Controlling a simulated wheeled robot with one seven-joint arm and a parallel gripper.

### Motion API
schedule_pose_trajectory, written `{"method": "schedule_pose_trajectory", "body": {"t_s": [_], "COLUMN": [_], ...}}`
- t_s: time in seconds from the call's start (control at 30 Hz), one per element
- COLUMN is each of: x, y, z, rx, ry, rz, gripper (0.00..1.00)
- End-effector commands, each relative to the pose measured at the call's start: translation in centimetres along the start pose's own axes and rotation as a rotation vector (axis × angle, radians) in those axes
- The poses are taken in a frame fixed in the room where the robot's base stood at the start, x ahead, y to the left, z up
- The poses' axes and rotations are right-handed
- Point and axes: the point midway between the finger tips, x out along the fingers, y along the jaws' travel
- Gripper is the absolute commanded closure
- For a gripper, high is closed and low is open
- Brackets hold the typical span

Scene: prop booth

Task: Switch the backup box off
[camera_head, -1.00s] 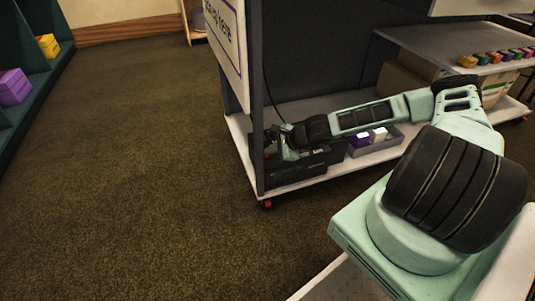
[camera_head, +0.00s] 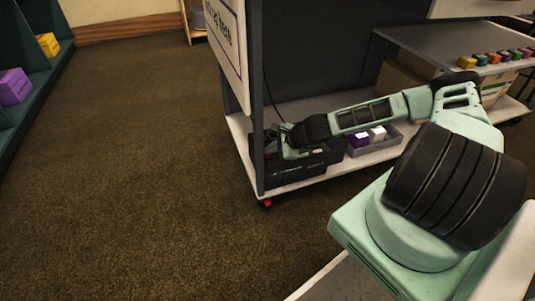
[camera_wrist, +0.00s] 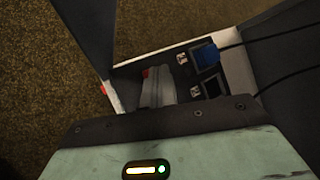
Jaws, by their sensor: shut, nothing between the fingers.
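The backup box (camera_head: 298,177) is a black box on the bottom shelf of the cart, near its front left corner. In the wrist view its dark top (camera_wrist: 190,72) carries a blue plug (camera_wrist: 206,56), a dark socket (camera_wrist: 212,87) and small pale labels. My gripper (camera_head: 289,152) is at the box, by its left part. In the wrist view my gripper (camera_wrist: 159,76) is shut and empty, with its grey fingers over the panel. A small red part (camera_wrist: 146,72) shows beside the fingertips. The fingers hide some of the panel, so I cannot tell the switch's position or any contact.
The cart's post (camera_head: 256,110) stands close left of my gripper. A grey tray (camera_head: 372,149) with purple and white items sits right of the box. A cable (camera_head: 269,85) hangs behind. Open carpet (camera_head: 140,170) lies to the left.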

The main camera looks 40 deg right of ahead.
Motion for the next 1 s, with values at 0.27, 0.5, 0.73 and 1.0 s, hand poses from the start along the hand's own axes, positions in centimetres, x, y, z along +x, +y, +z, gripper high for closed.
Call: {"method": "schedule_pose_trajectory", "body": {"t_s": [0.27, 0.5, 0.73, 1.0], "x": [-2.1, -3.7, -4.1, -4.0], "y": [-1.5, -2.6, -2.9, -2.9], "z": [1.6, 2.7, 3.0, 3.0], "rx": [-0.002, -0.002, -0.001, -0.001], "ry": [-0.001, -0.001, -0.001, -0.001], "rz": [0.000, 0.001, 0.001, 0.000], "gripper": [1.00, 1.00, 1.00, 1.00]}}
